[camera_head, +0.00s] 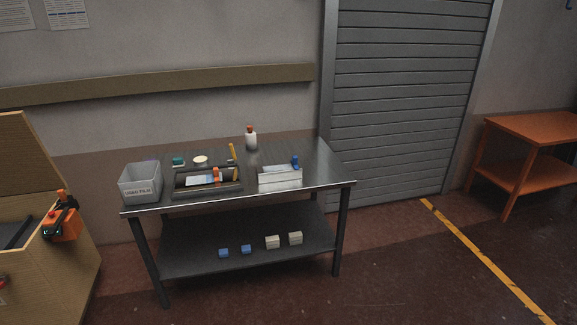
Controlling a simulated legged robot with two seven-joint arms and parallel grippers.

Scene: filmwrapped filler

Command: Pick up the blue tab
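A small upright blue piece (295,162), which looks like the blue tab, stands at the back right of a pale, shiny-topped tray (280,182) on the metal table (315,165). It is too small to tell how it is attached. Two small blue blocks (223,253) (246,249) lie on the table's lower shelf. Neither of my grippers is in view.
Left of the tray are a dark frame (207,194) with an orange piece (216,175), and a grey "used film" bin (140,183). A white bottle (251,141) stands behind. A wooden cabinet (85,230) is at left, an orange table (530,126) at right. The floor in front is clear.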

